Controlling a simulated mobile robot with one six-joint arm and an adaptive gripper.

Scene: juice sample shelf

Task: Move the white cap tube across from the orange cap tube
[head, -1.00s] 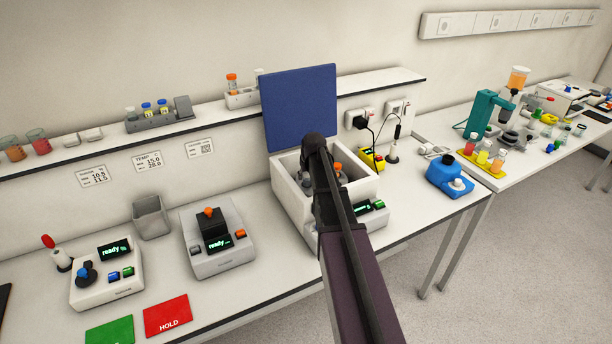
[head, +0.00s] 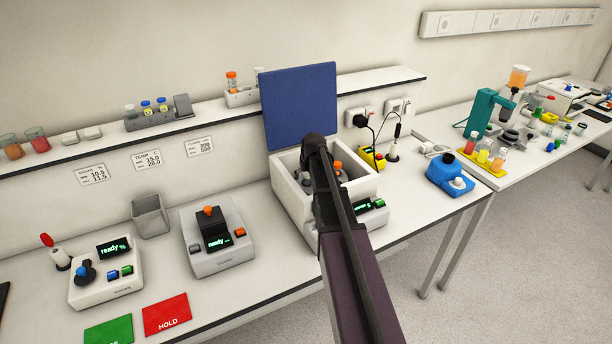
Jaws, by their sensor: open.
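A white box-shaped machine (head: 369,184) stands at the middle of the bench with its blue lid (head: 299,103) raised. An orange cap (head: 337,167) shows inside its open well, just right of my arm. My gripper (head: 307,180) is down at the well; my dark wrist and arm cover most of it, so its fingertips and anything between them are hard to make out. It is open. I cannot make out a white cap tube in the well; that part is largely hidden by my arm. Another orange cap tube (head: 232,82) stands in a rack on the shelf.
The raised lid stands behind my wrist. A grey device (head: 218,255) with an orange knob is left of the machine. A grey rack (head: 160,122) with several vials stands on the shelf.

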